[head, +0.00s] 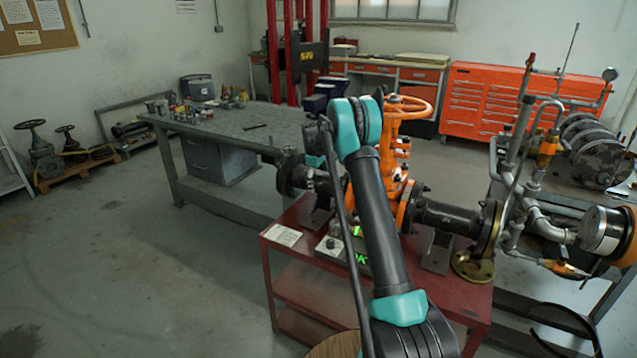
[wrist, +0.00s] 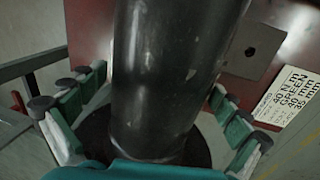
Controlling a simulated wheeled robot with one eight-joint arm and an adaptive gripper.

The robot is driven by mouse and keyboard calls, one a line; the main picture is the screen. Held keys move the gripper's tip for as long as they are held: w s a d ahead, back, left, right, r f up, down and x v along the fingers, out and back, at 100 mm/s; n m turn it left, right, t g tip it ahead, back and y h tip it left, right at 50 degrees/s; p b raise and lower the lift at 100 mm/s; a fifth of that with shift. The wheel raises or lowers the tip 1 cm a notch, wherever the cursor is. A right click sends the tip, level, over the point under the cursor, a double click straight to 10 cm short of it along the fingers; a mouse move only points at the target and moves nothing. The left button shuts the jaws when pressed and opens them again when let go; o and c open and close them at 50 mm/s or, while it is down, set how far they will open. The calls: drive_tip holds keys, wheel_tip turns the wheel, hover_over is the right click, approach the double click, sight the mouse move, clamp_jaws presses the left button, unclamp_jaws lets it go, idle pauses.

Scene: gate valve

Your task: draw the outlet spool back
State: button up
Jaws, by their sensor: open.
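The orange gate valve (head: 401,150) stands on the red cart with a dark flanged spool on each side. The left spool (head: 293,172) is partly hidden by my arm; its outer flange faces the grey bench. The right spool (head: 446,216) runs to a flange by the pipework. I see no label telling which is the outlet. In the wrist view a dark spool (wrist: 165,75) fills the middle, with a round dark flange (wrist: 95,135) at its lower end. My gripper (wrist: 152,112) is open, its fingers on both sides of the spool, apparently apart from it.
The red cart (head: 290,280) carries a printed card (head: 283,235), also in the wrist view (wrist: 290,95), and a box with green lit signs (head: 345,250). The grey workbench (head: 235,125) stands close behind the left spool.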

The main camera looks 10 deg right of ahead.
drive_tip(key=shift+c, duration=0.6)
drive_tip(key=c, duration=1.4)
drive_tip(key=shift+w+a, duration=0.25)
drive_tip(key=shift+a, duration=0.15)
drive_tip(key=shift+c, duration=0.2)
drive_tip(key=o, duration=1.6)
drive_tip(key=shift+c, duration=0.2)
drive_tip(key=r, duration=0.4)
drive_tip(key=s+a+r, duration=0.1)
drive_tip(key=r, duration=0.3)
drive_tip(key=s+r, duration=0.1)
drive_tip(key=r, duration=0.2)
drive_tip(key=shift+a+r, duration=0.2)
drive_tip(key=shift+r, duration=0.2)
